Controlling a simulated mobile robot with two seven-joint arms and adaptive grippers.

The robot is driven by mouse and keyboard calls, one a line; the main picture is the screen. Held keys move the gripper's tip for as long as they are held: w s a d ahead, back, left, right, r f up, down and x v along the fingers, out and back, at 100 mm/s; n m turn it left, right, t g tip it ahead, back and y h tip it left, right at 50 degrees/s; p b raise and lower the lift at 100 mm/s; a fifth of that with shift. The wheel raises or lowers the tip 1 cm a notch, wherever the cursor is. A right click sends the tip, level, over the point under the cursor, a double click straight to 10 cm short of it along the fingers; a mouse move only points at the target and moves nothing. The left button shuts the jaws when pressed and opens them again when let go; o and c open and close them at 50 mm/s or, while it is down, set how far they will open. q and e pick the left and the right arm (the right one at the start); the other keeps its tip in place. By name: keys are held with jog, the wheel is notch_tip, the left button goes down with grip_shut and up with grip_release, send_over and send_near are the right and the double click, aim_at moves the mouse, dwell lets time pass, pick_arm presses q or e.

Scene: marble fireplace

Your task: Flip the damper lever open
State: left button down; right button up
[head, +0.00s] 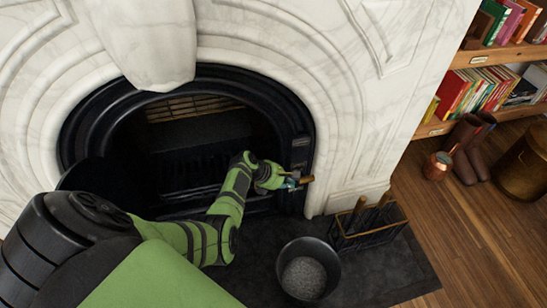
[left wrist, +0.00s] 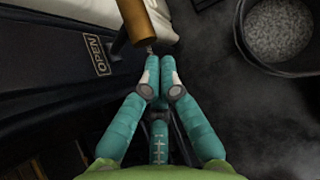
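The damper lever shows as a brown wooden handle (head: 306,180) at the right side of the black fireplace surround. It also shows at the top of the left wrist view (left wrist: 140,25), with a small metal end near my fingertips. A plate reading "OPEN" (left wrist: 97,55) is on the black surround, to the left of the handle in that view. My left gripper (head: 291,183) is at the lever, its teal fingertips together just below the handle in the left wrist view (left wrist: 160,72). I see nothing held between them; contact with the lever is unclear. My right gripper is out of view.
A bucket of grey ash (head: 304,278) stands on the dark hearth (head: 385,262). A black wire rack (head: 368,236) with wooden-handled tools stands to its right. The fireplace opening (head: 190,140) is behind my left arm. Bookshelves, boots and a copper pot are farther right.

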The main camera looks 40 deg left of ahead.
pick_arm(q)
jog(key=v, duration=1)
jog(key=shift+d, duration=0.1)
